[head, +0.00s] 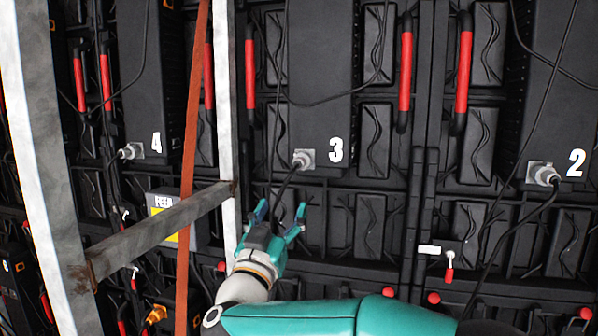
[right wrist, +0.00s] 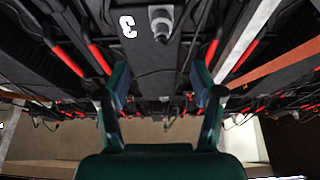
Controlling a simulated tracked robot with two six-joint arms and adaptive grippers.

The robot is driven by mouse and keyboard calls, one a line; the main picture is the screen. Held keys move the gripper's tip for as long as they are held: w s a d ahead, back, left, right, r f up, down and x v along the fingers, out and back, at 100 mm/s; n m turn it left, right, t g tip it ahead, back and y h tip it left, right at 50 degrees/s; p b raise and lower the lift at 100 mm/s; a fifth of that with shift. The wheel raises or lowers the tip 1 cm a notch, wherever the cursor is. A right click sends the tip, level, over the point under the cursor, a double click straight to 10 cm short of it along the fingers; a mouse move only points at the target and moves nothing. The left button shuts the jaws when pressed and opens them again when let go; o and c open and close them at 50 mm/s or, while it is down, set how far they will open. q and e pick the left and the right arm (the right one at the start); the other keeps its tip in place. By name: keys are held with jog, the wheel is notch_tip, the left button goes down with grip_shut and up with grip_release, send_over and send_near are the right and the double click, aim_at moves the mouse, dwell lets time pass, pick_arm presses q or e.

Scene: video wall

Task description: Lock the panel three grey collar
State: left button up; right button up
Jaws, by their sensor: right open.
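Panel three (head: 318,110) is a dark box marked with a white 3. Its grey collar (head: 303,158) sits at the panel's lower left, with a black cable running down from it. In the right wrist view the collar (right wrist: 162,22) shows near the top, beside the 3, beyond the fingertips. My right gripper (head: 280,213) is open and empty, below the collar and apart from it, its fingers pointing up. Its fingers also show in the right wrist view (right wrist: 160,82), spread on both sides. Whether the collar is locked cannot be told. My left gripper is not in view.
Panels 4 (head: 145,85) and 2 (head: 552,90) flank panel three, each with a grey connector. A grey metal frame (head: 165,230) and a rusty-red strip (head: 194,130) stand left of my right gripper. Red handles (head: 405,75) and hanging cables cover the wall.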

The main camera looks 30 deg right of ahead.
aim_at(300, 166)
jog(key=p+x, duration=0.6)
jog(key=x, duration=0.9)
jog(key=shift+a, duration=0.15)
jog(key=shift+x, duration=0.85)
jog(key=shift+a, duration=0.1)
